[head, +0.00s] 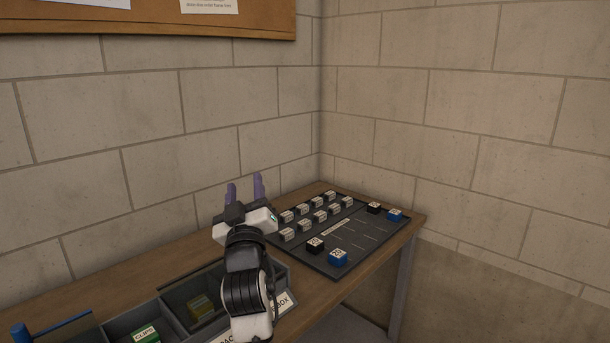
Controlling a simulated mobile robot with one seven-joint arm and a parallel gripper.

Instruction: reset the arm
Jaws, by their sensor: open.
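My arm rises from the bottom of the head view, and my gripper (245,190) points up and away. Its two purple fingers stand apart, with nothing visible between them. The gripper is in front of the block wall, at the left edge of a dark board (300,257) on the table. My arm hides part of the tray and part of the table behind it.
The board on the wooden table (362,274) bears several pale blocks (303,209), black blocks (315,245) and blue blocks (338,257). A dark compartment tray (172,323) holds a green box (146,337) and a yellowish item (201,306). Block walls close the corner.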

